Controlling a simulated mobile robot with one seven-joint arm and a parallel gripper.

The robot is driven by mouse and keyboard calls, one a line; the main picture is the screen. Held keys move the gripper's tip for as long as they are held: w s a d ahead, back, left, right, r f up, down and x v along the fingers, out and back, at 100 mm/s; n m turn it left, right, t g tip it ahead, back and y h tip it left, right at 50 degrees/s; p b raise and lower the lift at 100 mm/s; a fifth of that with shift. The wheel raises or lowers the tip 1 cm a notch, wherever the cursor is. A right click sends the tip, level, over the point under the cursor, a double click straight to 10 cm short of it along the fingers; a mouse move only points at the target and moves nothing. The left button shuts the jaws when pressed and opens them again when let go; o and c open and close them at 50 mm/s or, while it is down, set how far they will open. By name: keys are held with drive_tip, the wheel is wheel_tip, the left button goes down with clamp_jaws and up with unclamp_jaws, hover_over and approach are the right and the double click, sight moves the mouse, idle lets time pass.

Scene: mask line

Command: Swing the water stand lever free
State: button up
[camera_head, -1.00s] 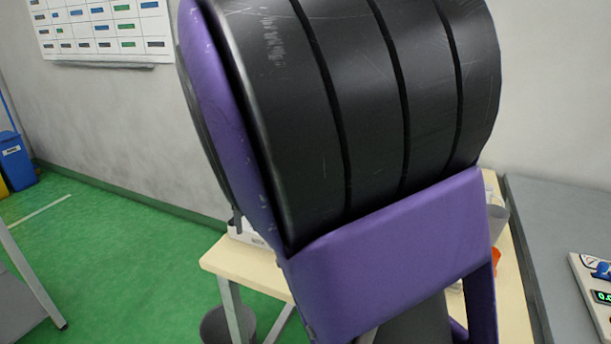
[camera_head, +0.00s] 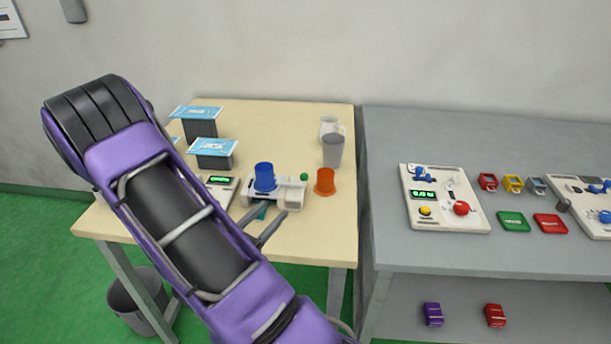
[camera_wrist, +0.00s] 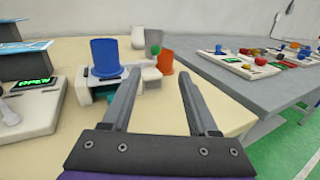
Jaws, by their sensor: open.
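The water stand (camera_head: 288,197) is a pale device near the front of the wooden table, with a blue cup (camera_head: 264,177) upright on it. A green ball knob (camera_head: 304,177), apparently the lever's end, is at its right; it shows in the wrist view (camera_wrist: 155,49). My gripper (camera_head: 267,216) is open and empty at the stand's front side. In the wrist view my gripper (camera_wrist: 159,76) has its fingers apart, with the knob beyond and between them. The left finger hides part of the stand. I cannot tell whether it touches the stand.
An orange cup (camera_head: 325,182) stands close right of the stand, with a grey cup (camera_head: 333,151) behind. A device with a green display (camera_head: 219,181) is at its left. Blue-topped boxes (camera_head: 213,148) stand farther left. A grey table (camera_head: 400,255) with panels adjoins at right.

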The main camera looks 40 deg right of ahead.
sight(302, 177)
drive_tip(key=shift+w+d+f+n+t, duration=0.1)
drive_tip(key=shift+f+n+t, duration=0.1)
drive_tip(key=shift+n+t, duration=0.1)
drive_tip(key=shift+w+d, duration=0.15)
drive_tip(key=shift+d, duration=0.15)
drive_tip(key=x, duration=1.6)
drive_tip(key=shift+w+d, duration=0.15)
drive_tip(key=shift+d, duration=0.05)
clamp_jaws()
